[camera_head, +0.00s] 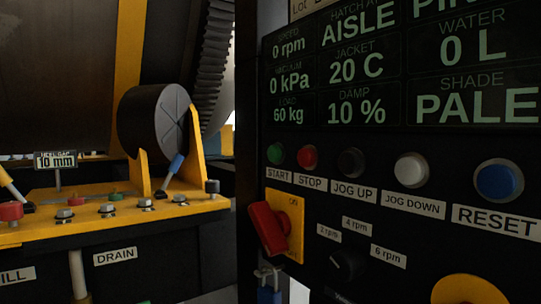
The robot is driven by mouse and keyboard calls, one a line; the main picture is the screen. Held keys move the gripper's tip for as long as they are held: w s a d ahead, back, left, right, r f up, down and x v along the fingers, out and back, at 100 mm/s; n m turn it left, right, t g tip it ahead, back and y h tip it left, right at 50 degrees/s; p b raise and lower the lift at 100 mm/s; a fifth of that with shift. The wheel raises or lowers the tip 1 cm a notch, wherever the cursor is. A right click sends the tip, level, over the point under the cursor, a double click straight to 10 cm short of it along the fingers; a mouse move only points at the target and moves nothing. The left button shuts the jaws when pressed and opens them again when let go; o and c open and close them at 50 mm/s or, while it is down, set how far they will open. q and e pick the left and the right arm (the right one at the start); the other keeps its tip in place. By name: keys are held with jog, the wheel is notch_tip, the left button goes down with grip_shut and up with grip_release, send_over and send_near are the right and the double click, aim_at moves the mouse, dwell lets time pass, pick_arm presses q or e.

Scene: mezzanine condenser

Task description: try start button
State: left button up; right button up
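The green start button (276,154) is on the dark control panel in the head view, at the panel's left side, above a white START label (278,176). The red stop button (308,156) is just right of it. The display (400,70) above reads 0 rpm, 0 kPa, 60 kg, jacket 20 C, damp 10 %, water 0 L and shade PALE. Neither of my grippers shows in this view.
Black, white and blue buttons (499,180) continue right along the row. A red rotary switch (268,228) on a yellow plate juts out below START, with a padlock (268,285) beneath. A yellow machine base (120,212) with a roller (155,122) stands left.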

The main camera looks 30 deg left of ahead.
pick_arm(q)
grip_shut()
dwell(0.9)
